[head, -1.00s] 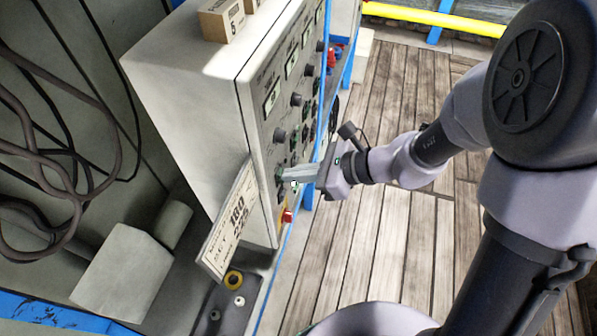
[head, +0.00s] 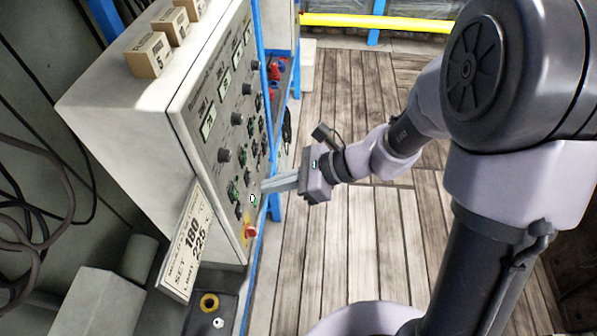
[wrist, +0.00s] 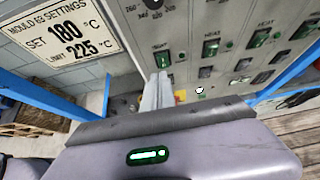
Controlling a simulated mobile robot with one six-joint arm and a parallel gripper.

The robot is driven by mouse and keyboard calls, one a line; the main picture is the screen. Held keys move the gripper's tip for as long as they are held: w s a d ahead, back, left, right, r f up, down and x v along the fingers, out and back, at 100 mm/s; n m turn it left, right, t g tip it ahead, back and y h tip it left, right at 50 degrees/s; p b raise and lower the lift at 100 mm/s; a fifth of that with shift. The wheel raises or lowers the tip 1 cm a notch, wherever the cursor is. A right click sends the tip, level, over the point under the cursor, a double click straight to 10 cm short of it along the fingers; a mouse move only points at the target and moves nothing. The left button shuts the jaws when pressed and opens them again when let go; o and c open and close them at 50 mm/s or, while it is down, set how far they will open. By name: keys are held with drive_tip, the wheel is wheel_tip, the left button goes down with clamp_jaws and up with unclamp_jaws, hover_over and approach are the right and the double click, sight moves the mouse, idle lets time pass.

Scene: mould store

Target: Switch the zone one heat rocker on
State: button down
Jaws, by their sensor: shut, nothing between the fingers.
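The zone one heat rocker is, as far as I can tell, the green rocker (head: 232,190) below the nearest knob on the grey control panel (head: 190,95). In the wrist view a green rocker (wrist: 162,58) marked HEAT sits at the left of a row, just beyond the fingertips. Whether it is on or off I cannot tell. My gripper (head: 265,187) is shut and empty, its fingers pointing at the panel. In the head view the tips appear a little right of the rocker and apart from it. The fingers also show in the wrist view (wrist: 158,82).
More HEAT rockers (wrist: 210,48) stand to the right. A red button (head: 250,231) is low on the panel. A settings sign (head: 187,245) juts out at the panel's near edge. Small boxes (head: 147,56) stand on top. Wooden floor (head: 345,250) right of the panel is open.

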drive_tip(key=d+r+p, duration=0.2)
drive_tip(key=d+r, duration=0.2)
drive_tip(key=r, duration=0.1)
drive_tip(key=shift+d+r, duration=0.25)
drive_tip(key=shift+d, duration=0.05)
drive_tip(key=s+d+r+n+t+h+b, duration=0.1)
drive_tip(key=s+d+n+t+h+b, duration=0.4)
drive_tip(key=s+d+n+h+b, duration=0.3)
drive_tip(key=s+d+n+h, duration=0.1)
drive_tip(key=s+d+n, duration=0.2)
drive_tip(key=n, duration=0.3)
drive_tip(key=shift+s+h+b, duration=0.3)
drive_tip(key=shift+s+b, duration=0.05)
drive_tip(key=shift+a+r, duration=0.1)
idle(1.0)
